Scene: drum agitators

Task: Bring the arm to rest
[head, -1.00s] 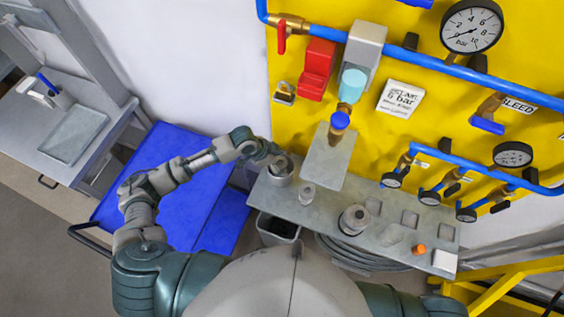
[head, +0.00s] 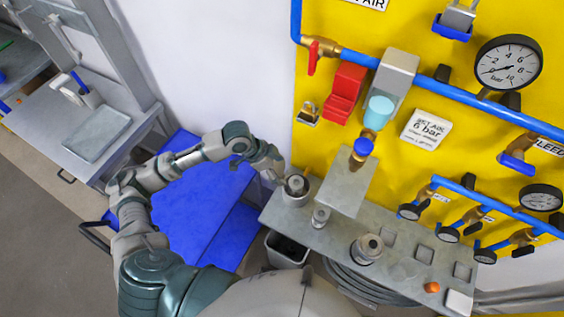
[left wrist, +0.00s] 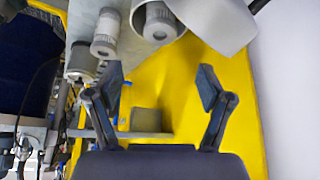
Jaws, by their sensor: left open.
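My left arm reaches in from the left in the head view, bent at the elbow. Its gripper (head: 273,172) is just left of a grey round cup-like part (head: 296,187) at the left end of the grey shelf (head: 392,262). In the left wrist view my left gripper (left wrist: 160,85) has its two dark fingers spread wide, with nothing between them. Several grey cylindrical parts, one of them here (left wrist: 107,32), lie beyond the fingers near the top. My right gripper is not in view.
A yellow panel (head: 420,170) with blue pipes, valves and gauges (head: 508,62) rises behind the shelf. More grey parts (head: 367,249) stand on the shelf. A dark bin (head: 288,249) is below it. A blue surface (head: 200,200) lies under my left arm.

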